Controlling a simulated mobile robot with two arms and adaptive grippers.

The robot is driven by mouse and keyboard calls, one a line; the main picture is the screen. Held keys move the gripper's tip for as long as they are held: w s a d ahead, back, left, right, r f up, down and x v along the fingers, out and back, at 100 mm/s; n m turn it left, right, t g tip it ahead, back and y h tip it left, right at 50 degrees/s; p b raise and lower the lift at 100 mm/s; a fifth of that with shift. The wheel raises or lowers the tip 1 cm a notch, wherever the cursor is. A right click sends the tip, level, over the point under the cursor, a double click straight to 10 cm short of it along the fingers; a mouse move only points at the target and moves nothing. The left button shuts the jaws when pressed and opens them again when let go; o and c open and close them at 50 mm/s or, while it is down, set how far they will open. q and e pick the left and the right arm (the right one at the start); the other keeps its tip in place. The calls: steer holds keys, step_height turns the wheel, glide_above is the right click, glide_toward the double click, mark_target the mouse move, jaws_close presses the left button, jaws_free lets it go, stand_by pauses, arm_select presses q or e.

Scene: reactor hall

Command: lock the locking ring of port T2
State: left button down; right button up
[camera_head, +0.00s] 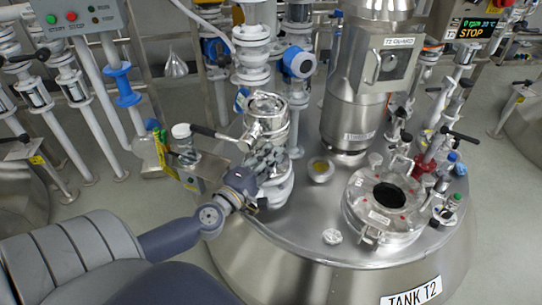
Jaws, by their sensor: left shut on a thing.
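My left gripper (270,163) reaches in from the lower left to a port at the left of the tank top. It is shut on what looks like the locking ring of that port, between a shiny metal vessel (267,112) above and a pale flange (275,193) below. The fingers cover most of the ring, so its exact turn cannot be told. The tank (330,268) carries the label TANK T2 (411,293). My right gripper is not in view.
A black-handled lever (207,132) sticks out left of the metal vessel. Pipes and valves crowd the left and back.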

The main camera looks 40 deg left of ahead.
arm_select(q)
steer(key=shift+f, duration=0.25)
steer(key=c, duration=1.6)
jaws_free()
steer(key=shift+s, duration=0.1)
steer(key=shift+c, duration=0.2)
steer(key=shift+r, duration=0.1)
steer(key=s, duration=1.2)
steer(key=shift+d+f, duration=0.2)
steer(key=shift+d, duration=0.15)
